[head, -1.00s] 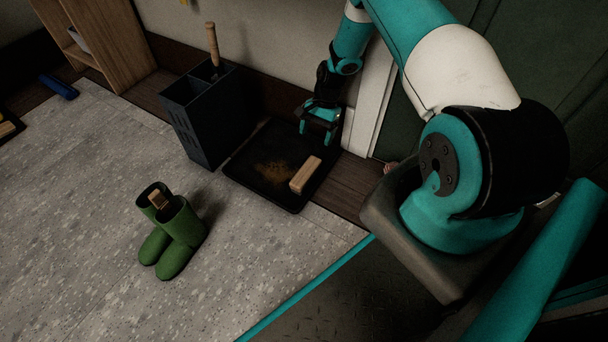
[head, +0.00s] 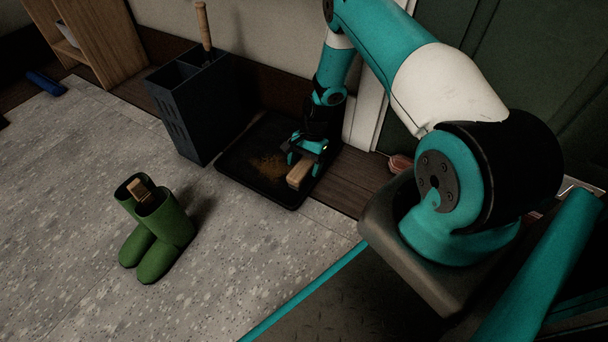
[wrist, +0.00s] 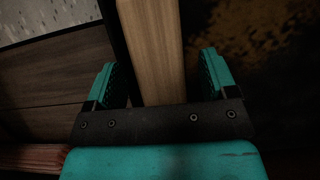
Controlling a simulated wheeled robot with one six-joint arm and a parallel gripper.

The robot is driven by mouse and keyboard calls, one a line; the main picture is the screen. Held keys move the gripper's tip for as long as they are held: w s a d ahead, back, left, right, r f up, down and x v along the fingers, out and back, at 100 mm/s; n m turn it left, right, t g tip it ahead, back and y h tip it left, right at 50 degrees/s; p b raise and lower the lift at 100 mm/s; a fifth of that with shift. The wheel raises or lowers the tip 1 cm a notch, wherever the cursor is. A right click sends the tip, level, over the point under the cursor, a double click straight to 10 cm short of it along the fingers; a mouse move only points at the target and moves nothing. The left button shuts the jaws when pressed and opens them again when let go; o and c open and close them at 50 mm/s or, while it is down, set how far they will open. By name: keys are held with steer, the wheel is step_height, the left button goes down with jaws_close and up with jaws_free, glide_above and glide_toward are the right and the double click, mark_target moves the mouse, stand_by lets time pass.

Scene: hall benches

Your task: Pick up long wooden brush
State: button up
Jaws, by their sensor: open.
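The long wooden brush (head: 298,174) lies on a black tray (head: 238,172) on the floor, and its pale wooden block also shows in the wrist view (wrist: 154,45). In the wrist view my gripper (wrist: 164,82) is open, with one teal finger on each side of the wood and a gap on both sides. I cannot tell whether the fingers touch the tray.
A dark divided bin (head: 195,108) with a wooden handle (head: 204,24) standing in it is left of the tray. Green boots (head: 155,230) stand on the grey floor, with a wooden piece (head: 139,189) in one. The wall is close behind the tray.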

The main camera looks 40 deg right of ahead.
mark_target(304, 164)
steer(key=shift+a+f, duration=0.1)
steer(key=shift+f, duration=0.1)
stand_by(0.3)
steer(key=c, duration=1)
steer(key=shift+c, duration=0.2)
step_height(304, 164, up, 10)
steer(key=p, duration=0.7)
